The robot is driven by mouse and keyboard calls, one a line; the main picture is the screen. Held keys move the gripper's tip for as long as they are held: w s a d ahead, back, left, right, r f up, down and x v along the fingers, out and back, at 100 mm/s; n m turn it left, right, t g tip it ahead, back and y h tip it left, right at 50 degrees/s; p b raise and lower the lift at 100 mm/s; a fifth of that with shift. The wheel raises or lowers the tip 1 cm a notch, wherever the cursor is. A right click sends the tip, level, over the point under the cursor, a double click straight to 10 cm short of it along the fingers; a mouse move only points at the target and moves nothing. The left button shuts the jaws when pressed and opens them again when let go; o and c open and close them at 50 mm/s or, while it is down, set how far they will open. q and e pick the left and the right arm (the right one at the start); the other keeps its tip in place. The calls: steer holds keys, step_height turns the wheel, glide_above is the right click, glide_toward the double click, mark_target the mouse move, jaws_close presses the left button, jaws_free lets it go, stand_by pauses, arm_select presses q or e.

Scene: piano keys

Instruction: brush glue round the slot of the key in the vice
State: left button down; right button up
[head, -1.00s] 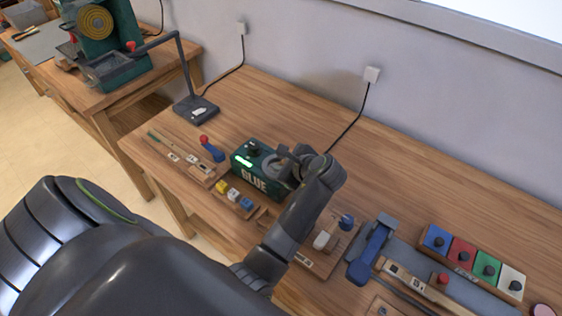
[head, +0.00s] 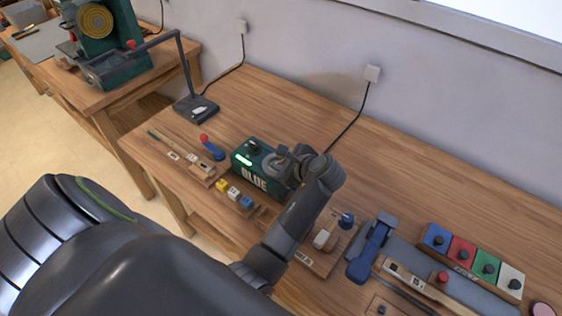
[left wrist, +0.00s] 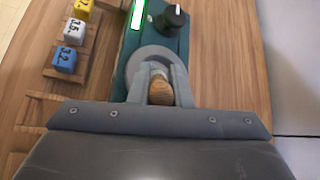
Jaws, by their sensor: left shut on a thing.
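The green glue pot box (head: 243,163), marked GLUE, stands on the bench, with a lit green display and a dark knob. My left gripper (head: 290,163) is over its round grey opening. In the left wrist view my left gripper (left wrist: 159,84) is shut on the brush (left wrist: 160,93), whose rounded wooden handle end shows between the fingers. The bristles are hidden; the brush points down at the ring of the glue pot (left wrist: 140,60). I cannot make out for sure which fixture is the vice or a slotted key in it. My right gripper is not in view.
Numbered yellow, white and blue blocks (head: 234,194) sit in a rack beside the glue pot. A lamp stand (head: 196,108) is at the back left. Bare bench lies behind the arm.

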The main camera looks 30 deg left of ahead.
arm_select(q)
steer(key=shift+f+p, duration=0.15)
steer(key=shift+p, duration=0.35)
stand_by(1.3)
stand_by(0.4)
step_height(320, 180, up, 7)
steer(key=p, duration=0.9)
stand_by(0.7)
step_height(320, 180, down, 7)
steer(key=b, duration=0.9)
steer(key=shift+r, duration=0.2)
